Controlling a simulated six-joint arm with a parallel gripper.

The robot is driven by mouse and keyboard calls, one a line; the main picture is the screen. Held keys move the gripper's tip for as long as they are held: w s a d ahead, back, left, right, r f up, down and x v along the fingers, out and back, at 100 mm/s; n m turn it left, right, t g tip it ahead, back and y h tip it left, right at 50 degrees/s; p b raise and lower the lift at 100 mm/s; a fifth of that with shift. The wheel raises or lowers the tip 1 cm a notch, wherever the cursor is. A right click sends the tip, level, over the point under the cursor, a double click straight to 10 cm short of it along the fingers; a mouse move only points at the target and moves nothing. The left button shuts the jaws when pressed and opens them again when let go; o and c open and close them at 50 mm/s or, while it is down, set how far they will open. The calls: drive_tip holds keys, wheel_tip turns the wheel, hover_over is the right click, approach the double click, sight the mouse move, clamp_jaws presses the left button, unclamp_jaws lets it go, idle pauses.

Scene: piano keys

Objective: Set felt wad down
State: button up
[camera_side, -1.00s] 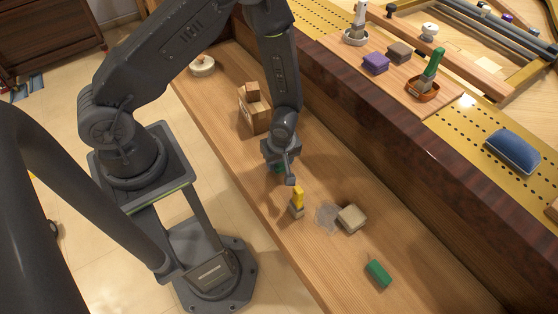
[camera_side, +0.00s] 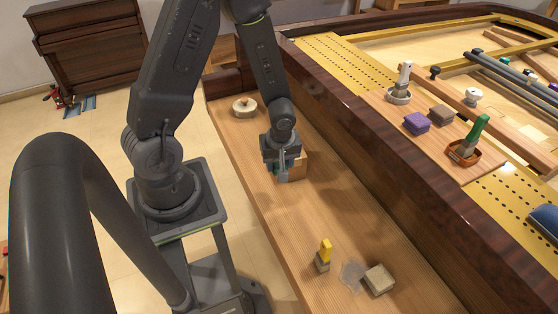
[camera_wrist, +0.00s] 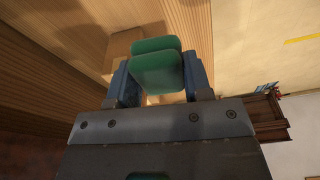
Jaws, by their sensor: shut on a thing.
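My gripper (camera_side: 283,174) is shut on a green felt wad (camera_wrist: 157,68), which sits between the two blue fingers in the wrist view. In the side view the gripper hides most of the wad. The gripper is low, in front of a wooden box (camera_side: 303,163), at the left part of the long wooden shelf. The box also shows behind the wad in the wrist view (camera_wrist: 122,45). I cannot tell whether the wad touches the box or the shelf.
A pale round object (camera_side: 244,108) stands at the shelf's far end. A yellow-handled brush (camera_side: 324,255), a grey patch (camera_side: 352,274) and a beige block (camera_side: 379,280) are nearer. A dark wooden rail (camera_side: 400,165) borders the shelf. The shelf between box and brush is clear.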

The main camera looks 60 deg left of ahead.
drive_tip(key=r, duration=0.5)
drive_tip(key=shift+w+a, duration=0.15)
drive_tip(key=shift+a, duration=0.2)
drive_tip(key=w+a+n, duration=0.1)
drive_tip(key=w+a, duration=0.4)
drive_tip(key=a, duration=0.9)
drive_tip(key=n, duration=0.1)
hover_over(257, 135)
wheel_tip(257, 135, down, 12)
drive_tip(key=shift+w+d+f, duration=0.1)
drive_tip(key=shift+d, duration=0.05)
drive_tip(key=shift+f, duration=1.9)
drive_tip(key=shift+f, duration=0.2)
drive_tip(key=o, duration=0.9)
